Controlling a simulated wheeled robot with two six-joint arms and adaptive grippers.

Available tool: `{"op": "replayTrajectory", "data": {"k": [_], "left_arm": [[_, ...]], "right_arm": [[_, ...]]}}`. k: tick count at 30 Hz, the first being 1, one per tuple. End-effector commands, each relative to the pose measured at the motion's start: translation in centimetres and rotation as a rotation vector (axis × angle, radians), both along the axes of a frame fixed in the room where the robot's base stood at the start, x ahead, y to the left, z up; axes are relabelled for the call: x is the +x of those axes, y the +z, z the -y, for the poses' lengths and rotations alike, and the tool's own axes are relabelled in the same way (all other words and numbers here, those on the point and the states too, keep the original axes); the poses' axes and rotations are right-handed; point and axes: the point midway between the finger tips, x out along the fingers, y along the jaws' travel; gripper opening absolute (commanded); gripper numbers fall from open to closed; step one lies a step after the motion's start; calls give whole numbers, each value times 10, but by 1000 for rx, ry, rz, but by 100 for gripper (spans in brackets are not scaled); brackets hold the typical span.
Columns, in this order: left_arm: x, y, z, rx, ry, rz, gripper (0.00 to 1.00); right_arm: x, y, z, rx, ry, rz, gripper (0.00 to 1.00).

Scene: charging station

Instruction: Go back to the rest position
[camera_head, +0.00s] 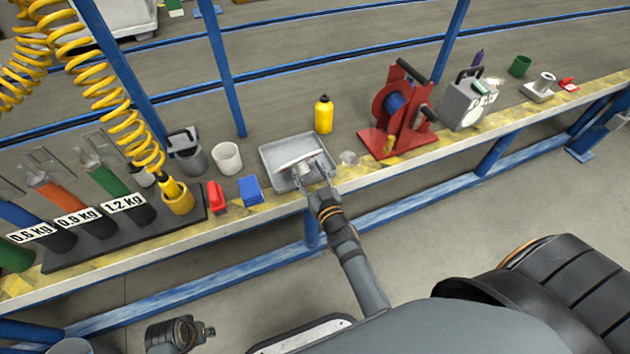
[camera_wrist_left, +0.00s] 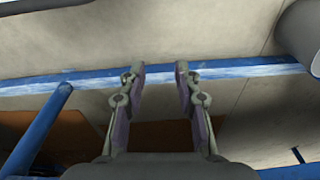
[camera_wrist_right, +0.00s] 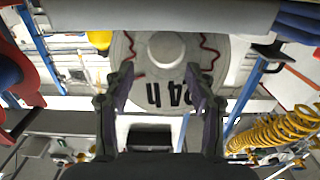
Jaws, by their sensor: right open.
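My right gripper (camera_head: 314,178) is over the front right part of a grey tray (camera_head: 268,156) on the bench. Its jaws are open in the right wrist view (camera_wrist_right: 160,88). A round grey metal piece (camera_head: 296,165) is in the tray, just beyond the fingers. The right wrist view shows a round grey disc (camera_wrist_right: 135,48) with a pale knob, red lines and dark lettering between and beyond the fingers; I cannot tell whether they touch it. My left gripper (camera_head: 207,331) hangs low, away from the bench; the left wrist view (camera_wrist_left: 160,75) shows its jaws open and empty.
Near the tray stand a yellow bottle (camera_head: 324,116), a red reel stand (camera_head: 378,143), a blue block (camera_head: 250,190) and a white cup (camera_head: 227,158). Yellow coiled hoses (camera_head: 95,75) hang at left. The bench's front edge (camera_head: 240,222) and a blue rail (camera_head: 400,207) lie near my arms.

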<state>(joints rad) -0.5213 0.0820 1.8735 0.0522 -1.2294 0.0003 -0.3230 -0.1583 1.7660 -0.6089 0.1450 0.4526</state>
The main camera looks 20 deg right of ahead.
Motion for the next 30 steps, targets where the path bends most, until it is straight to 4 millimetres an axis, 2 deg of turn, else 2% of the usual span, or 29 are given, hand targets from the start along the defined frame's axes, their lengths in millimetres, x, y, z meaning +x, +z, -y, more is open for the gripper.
{"op": "replayTrajectory", "data": {"k": [3,9,13,23,26,29,30], "left_arm": [[-2,-10,-3,6,3,0,33],[-3,-22,-6,10,4,4,33],[-3,-24,-6,11,4,6,33],[-3,-25,-6,11,4,5,33],[-4,-25,-6,11,4,5,33],[-4,-25,-6,11,4,5,33],[-4,-25,-6,11,4,5,33]], "right_arm": [[-30,1,1,2,-1,-4,56],[-59,1,2,2,-1,-1,56],[-65,1,2,0,-1,0,56],[-65,-2,3,0,-3,-9,56],[-67,-28,14,-7,-34,-110,56],[-80,-86,37,-21,-90,-348,56],[-90,-111,45,-26,-107,-461,56]]}}
